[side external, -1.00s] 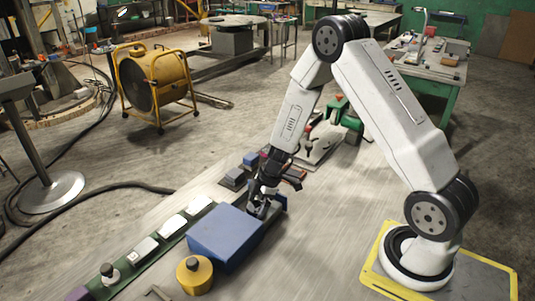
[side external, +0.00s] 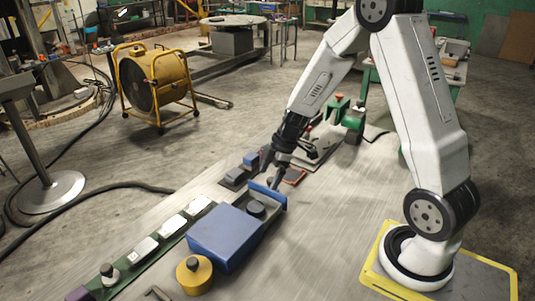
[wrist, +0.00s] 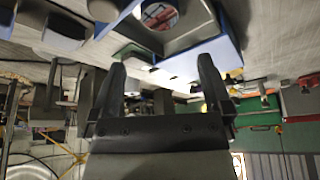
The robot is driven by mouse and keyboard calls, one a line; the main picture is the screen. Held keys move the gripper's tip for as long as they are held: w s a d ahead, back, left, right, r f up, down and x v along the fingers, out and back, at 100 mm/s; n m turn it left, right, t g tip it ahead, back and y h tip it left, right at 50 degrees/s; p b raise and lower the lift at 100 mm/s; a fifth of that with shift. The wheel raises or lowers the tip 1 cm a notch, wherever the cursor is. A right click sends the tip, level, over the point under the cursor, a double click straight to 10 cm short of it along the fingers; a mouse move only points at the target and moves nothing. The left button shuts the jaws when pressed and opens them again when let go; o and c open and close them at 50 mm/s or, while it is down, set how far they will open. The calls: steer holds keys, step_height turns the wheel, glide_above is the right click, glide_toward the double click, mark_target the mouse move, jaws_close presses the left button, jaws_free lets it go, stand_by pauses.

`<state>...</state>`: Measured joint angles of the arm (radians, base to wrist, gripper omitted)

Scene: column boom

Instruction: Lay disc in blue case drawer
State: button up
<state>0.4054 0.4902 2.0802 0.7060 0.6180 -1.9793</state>
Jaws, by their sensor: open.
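The blue case (side external: 224,236) stands on the table with its drawer (side external: 268,194) pulled out at the far right end. A dark round disc (side external: 256,209) lies inside the drawer, between the case body and the drawer front. In the wrist view the drawer (wrist: 228,45) is at the top, with a round reddish-looking face (wrist: 160,14) inside it, cut by the frame edge. My gripper (side external: 276,170) is open and empty, above and just beyond the drawer front, apart from the disc. Its two spread fingers (wrist: 162,66) show nothing between them.
A yellow round pot (side external: 194,276) with a dark knob stands beside the case. A green strip with several pale blocks (side external: 172,226) runs along the left. Small dark and blue blocks (side external: 240,172) lie near my gripper. The table right of the case is clear.

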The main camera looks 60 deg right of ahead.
steer(key=shift+v, duration=0.75)
steer(key=shift+s, duration=0.1)
steer(key=s+a+r+m+h, duration=0.3)
steer(key=s+a+m, duration=0.7)
steer(key=m, duration=0.1)
steer(key=shift+s+h, duration=0.25)
steer(key=shift+h, duration=0.05)
stand_by(0.3)
stand_by(0.7)
